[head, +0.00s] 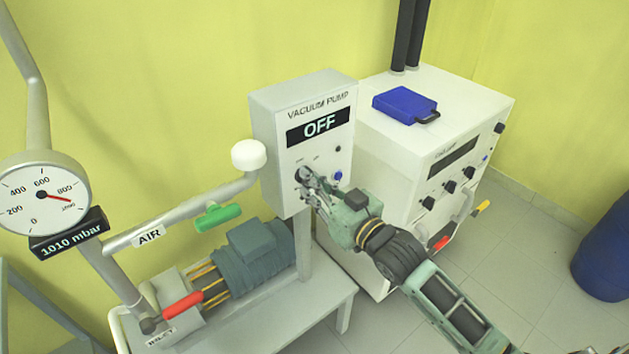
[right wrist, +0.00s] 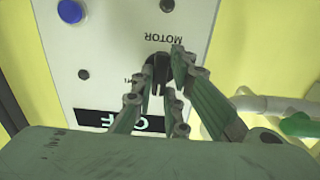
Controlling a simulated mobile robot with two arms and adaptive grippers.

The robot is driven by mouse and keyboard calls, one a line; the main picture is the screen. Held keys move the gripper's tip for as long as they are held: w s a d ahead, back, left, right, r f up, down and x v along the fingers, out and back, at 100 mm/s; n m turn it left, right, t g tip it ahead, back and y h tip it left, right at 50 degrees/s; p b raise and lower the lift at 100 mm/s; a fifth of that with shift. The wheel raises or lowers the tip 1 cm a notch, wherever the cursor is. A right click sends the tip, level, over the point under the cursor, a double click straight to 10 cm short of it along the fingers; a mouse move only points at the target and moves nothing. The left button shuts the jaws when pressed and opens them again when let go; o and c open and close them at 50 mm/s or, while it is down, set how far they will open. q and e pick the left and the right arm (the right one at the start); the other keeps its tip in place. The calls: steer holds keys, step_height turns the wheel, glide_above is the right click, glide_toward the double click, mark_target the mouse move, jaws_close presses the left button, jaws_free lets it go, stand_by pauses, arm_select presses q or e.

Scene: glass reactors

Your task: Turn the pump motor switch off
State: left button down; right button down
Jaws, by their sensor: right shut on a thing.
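The vacuum pump control box (head: 272,145) is a grey box on a post, and its display (head: 319,127) reads OFF. The motor switch is a dark rotary knob (head: 303,174) low on the left of the panel, partly covered by my fingers. My right gripper (head: 313,184) is at this knob, with its fingers shut on it. In the right wrist view the panel is upside down, and the dark knob (right wrist: 158,66) sits between the fingertips of my right gripper (right wrist: 163,70), beside the label MOTOR. My left gripper is not in view.
A blue button (head: 337,175) is right of the knob. Left are a pipe with a green handle (head: 218,216), a gauge (head: 42,194) with a 1010 mbar display, and the pump motor (head: 253,262). A white cabinet (head: 455,105) with a blue case (head: 404,105) stands right.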

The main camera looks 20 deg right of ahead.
stand_by(0.5)
steer(key=c, duration=1.7)
jaws_free()
steer(key=shift+c, duration=0.2)
steer(key=v, duration=1.2)
